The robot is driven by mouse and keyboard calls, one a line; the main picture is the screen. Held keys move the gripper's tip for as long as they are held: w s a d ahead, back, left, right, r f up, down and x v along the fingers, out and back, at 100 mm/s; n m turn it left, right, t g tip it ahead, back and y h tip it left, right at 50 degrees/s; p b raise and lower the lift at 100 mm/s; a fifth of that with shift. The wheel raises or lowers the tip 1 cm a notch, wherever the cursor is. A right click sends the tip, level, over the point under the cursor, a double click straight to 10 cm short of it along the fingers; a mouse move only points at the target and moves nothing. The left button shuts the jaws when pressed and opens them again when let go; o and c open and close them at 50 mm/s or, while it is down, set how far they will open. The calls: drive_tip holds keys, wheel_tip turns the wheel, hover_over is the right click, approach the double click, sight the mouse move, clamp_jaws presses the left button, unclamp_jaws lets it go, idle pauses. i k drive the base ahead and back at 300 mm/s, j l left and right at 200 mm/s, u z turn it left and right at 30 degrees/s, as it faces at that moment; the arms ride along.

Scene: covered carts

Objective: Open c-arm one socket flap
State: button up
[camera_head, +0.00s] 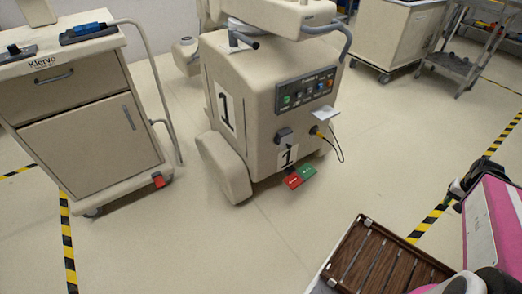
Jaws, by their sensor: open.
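The beige c-arm cart (240,100) marked "1" stands at the upper middle. A small grey cover, which looks like the socket flap (285,136), is on its front face, above the lower "1" label. It looks closed, but it is too small to be sure. Right of it, a yellow plug (316,131) with a dark cable sits in the front face. A pale plate (326,114) sticks out just above the plug. My gripper (456,194), dark and partly behind my pink arm link, is at the right edge. It is open, empty and far from the flap.
Red and green pedals (299,178) lie at the cart's foot. A drawer cart (85,120) with a side rail stands left. A white cart (395,35) and a grey trolley (457,65) are at the back right. Open floor (350,190) lies before the c-arm cart.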

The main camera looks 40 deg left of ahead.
sight(286, 141)
drive_tip(key=u, duration=1.75)
drive_tip(key=l, duration=0.3)
drive_tip(key=l+z, duration=0.3)
drive_tip(key=l, duration=0.7)
drive_tip(key=i, duration=0.05)
